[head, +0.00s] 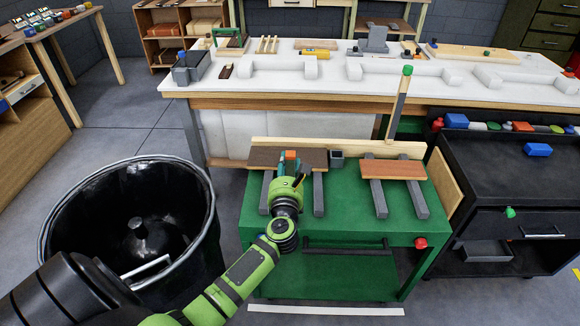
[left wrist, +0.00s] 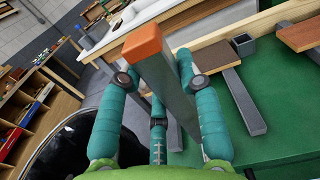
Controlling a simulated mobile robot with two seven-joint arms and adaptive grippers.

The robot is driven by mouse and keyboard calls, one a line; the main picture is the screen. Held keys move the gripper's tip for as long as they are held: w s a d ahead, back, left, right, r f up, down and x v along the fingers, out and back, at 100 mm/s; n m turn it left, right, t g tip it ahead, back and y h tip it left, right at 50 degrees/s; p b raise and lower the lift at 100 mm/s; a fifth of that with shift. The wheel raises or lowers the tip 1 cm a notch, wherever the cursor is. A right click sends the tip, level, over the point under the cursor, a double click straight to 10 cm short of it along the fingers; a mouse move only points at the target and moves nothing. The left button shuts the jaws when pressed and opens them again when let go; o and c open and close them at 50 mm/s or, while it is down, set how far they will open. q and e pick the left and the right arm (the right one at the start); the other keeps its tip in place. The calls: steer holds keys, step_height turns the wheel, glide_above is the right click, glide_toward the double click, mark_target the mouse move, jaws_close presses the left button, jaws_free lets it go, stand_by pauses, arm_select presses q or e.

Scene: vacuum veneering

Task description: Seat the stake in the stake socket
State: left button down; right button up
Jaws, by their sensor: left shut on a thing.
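The stake is a grey square post with an orange end (left wrist: 165,88). My left gripper (left wrist: 155,72) is shut on it, with teal fingers on either side. In the head view the stake's orange end (head: 291,155) shows above my left gripper (head: 288,168), over the left part of the green cart; its lower end is hidden. The stake socket (head: 337,158), a small dark grey square box with an open top, is at the cart's back edge, right of the stake and apart from it. It also shows in the left wrist view (left wrist: 243,44). My right gripper is not in view.
A green-topped stake (head: 397,105) stands at the back right of the green cart (head: 345,205). Brown boards (head: 393,169) lie across grey bars on the cart. A white-topped bench (head: 330,92) is behind, a black bin (head: 200,235) left, a black cabinet (head: 480,180) right.

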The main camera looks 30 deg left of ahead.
arm_select(q)
steer(key=shift+w+f, duration=0.1)
steer(key=shift+w, duration=0.2)
steer(key=shift+s+f+b, duration=0.15)
steer(key=shift+f+b, duration=0.45)
step_height(320, 180, down, 3)
steer(key=b, duration=0.3)
steer(key=shift+f, duration=0.15)
steer(key=shift+f+b, duration=0.6)
steer(key=shift+f, duration=0.05)
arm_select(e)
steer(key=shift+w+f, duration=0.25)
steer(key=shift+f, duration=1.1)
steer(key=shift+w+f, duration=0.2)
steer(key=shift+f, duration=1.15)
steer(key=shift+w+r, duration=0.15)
arm_select(q)
steer(key=shift+f+b, duration=2.75)
steer(key=shift+f, duration=0.25)
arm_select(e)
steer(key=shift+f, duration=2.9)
arm_select(q)
steer(key=c, duration=0.8)
jaws_free()
steer(key=shift+o, duration=0.2)
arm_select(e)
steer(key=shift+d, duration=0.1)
